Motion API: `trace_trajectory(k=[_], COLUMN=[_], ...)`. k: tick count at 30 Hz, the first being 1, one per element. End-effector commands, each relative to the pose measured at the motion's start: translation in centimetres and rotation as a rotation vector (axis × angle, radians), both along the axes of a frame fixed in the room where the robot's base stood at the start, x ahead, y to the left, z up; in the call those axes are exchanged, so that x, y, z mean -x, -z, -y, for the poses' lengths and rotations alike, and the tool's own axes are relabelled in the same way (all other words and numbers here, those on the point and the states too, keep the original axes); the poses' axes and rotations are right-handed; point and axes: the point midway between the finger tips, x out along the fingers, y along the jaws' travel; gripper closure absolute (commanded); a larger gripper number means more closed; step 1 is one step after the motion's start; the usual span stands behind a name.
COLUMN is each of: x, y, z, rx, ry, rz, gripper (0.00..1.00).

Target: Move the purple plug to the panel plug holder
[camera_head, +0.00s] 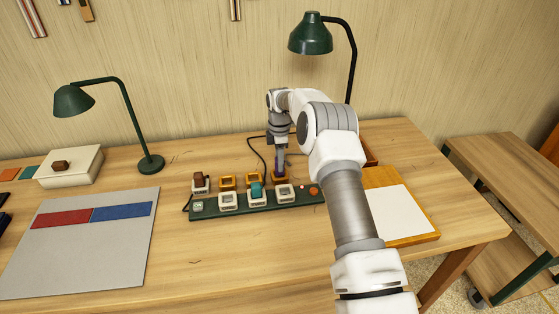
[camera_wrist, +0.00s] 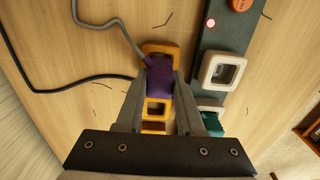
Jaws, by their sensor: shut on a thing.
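The purple plug (camera_wrist: 160,78) is between the fingers of my gripper (camera_wrist: 158,95), which is shut on it. A grey cord runs from the plug to the upper left in the wrist view. The plug is at or just above the far orange holder (camera_wrist: 161,47); I cannot tell whether it is still seated. In the head view my gripper (camera_head: 279,158) points down behind the dark green panel (camera_head: 215,213). The panel carries white-framed holders: one empty at the right (camera_head: 285,194), one empty at the left (camera_head: 228,202), and one between them with a teal plug (camera_head: 257,190).
More orange holders (camera_head: 228,182) stand behind the panel, and a brown plug (camera_head: 199,180) sits left of them. A black cable curves nearby. Two green lamps (camera_head: 311,36) (camera_head: 74,101), a grey mat (camera_head: 90,250) and a white-topped board (camera_head: 403,209) flank the panel.

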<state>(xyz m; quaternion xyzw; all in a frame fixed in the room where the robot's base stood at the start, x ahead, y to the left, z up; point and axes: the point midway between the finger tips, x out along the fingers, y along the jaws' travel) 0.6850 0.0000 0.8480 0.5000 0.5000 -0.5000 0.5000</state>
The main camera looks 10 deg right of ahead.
Motion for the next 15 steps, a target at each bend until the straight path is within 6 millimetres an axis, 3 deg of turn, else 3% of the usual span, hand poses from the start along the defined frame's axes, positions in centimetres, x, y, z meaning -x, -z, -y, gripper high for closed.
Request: trace_trajectory(k=[15], x=[0.0], y=[1.4], z=[0.0], rx=[0.000], ry=[0.000], rz=[0.001], gripper=[1.00])
